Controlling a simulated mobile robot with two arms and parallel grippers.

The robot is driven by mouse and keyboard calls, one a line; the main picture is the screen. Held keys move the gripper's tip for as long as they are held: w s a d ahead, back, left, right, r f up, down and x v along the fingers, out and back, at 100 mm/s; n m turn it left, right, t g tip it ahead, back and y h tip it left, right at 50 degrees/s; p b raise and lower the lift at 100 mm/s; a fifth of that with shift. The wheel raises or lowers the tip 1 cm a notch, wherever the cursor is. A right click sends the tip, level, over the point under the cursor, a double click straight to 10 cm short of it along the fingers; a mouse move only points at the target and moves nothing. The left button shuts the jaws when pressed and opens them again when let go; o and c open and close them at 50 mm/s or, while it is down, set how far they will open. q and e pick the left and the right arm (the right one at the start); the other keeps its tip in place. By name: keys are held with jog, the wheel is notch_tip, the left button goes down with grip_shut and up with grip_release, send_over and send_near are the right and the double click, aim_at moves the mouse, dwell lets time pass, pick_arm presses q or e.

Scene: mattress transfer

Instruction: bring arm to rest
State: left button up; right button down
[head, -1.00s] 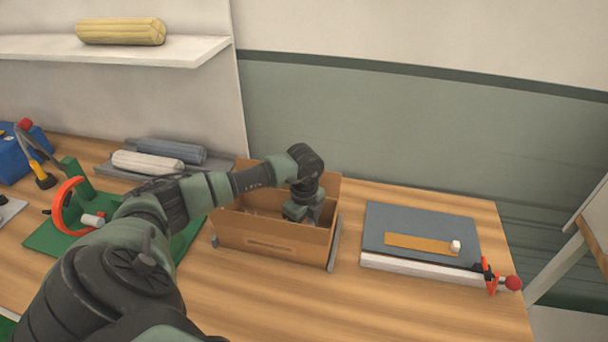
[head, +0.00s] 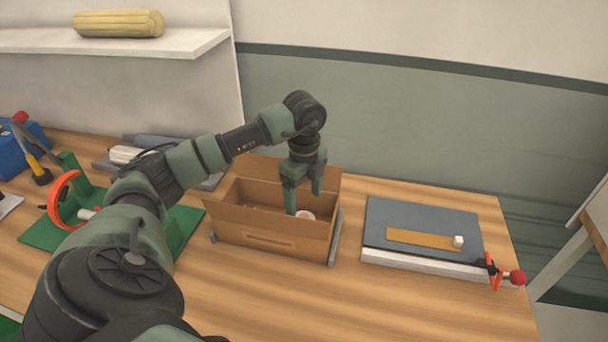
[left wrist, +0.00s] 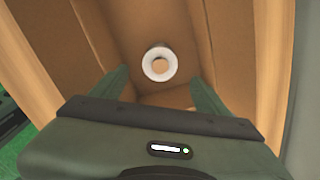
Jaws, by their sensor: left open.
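The left wrist view also shows the open fingers (left wrist: 160,88) above the inside of the box. A white ring-shaped roll (left wrist: 159,64) lies in the box below and beyond the fingers. A small part of this roll (head: 306,215) shows beside the gripper in the head view. My right gripper is not in view.
A grey board (head: 415,222) with a wooden strip and a red-handled clamp (head: 495,274) is right of the box. A green board (head: 185,228) with an orange ring is at left. A shelf (head: 130,42) with a yellow roll is above. Bare tabletop lies in front of the box.

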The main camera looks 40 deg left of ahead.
pick_arm(q)
jog(key=shift+r, duration=0.95)
